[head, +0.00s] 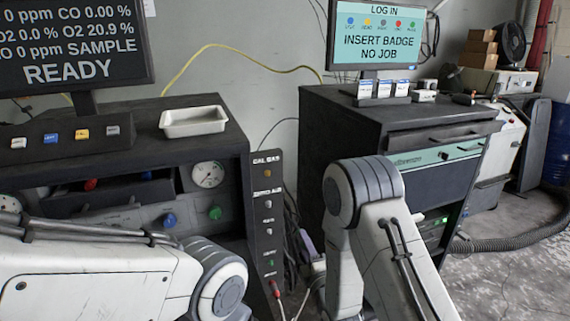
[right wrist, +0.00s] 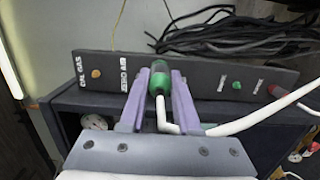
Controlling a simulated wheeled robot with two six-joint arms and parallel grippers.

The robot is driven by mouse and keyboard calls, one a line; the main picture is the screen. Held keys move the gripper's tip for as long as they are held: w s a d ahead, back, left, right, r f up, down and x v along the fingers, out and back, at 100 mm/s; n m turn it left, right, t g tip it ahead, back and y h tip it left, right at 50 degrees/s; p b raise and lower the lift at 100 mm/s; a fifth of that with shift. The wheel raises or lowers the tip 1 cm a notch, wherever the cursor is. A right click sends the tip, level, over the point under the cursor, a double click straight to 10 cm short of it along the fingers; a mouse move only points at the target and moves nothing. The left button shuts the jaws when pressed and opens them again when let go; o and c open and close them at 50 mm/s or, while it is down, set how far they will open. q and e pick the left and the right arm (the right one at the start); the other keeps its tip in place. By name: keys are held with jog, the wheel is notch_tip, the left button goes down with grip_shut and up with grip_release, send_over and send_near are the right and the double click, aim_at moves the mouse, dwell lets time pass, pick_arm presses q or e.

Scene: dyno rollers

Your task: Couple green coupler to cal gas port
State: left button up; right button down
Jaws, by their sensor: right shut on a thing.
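The port panel (head: 254,225) stands upright at the right end of the left bench. Its cal gas port (head: 265,171) is orange and bare at the top, under the CAL GAS label. It also shows in the right wrist view (right wrist: 96,73). In that view my right gripper (right wrist: 163,82) has purple fingers shut on the green coupler (right wrist: 160,83), which has a white hose. The coupler overlaps the panel beside the ZERO AIR label, to the right of the cal gas port. I cannot tell whether it touches the panel. My left gripper is out of view.
A red coupler (head: 275,288) with a hose sits low on the panel. Black cables (right wrist: 235,38) lie beyond the panel. The right-hand cabinet (head: 335,120) stands across a narrow gap. A white tray (head: 194,121) sits on the left bench.

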jog(key=n+y+p, duration=0.1)
jog(key=y+p, duration=0.1)
jog(key=p, duration=0.9)
send_near(269, 175)
jog(key=shift+r+p+x, duration=0.2)
jog(key=shift+p+x, duration=0.75)
jog(key=shift+x, duration=1.4)
jog(key=shift+s, duration=0.15)
jog(key=shift+w+a+b, duration=0.15)
jog(key=shift+w+b, duration=0.2)
jog(key=shift+b, duration=0.45)
jog(key=shift+w+b, duration=0.2)
jog(key=shift+b, duration=0.1)
jog(key=shift+w+a, duration=0.2)
jog(key=shift+w, duration=0.15)
jog(key=c, duration=0.5)
grip_release()
jog(key=shift+c, duration=0.2)
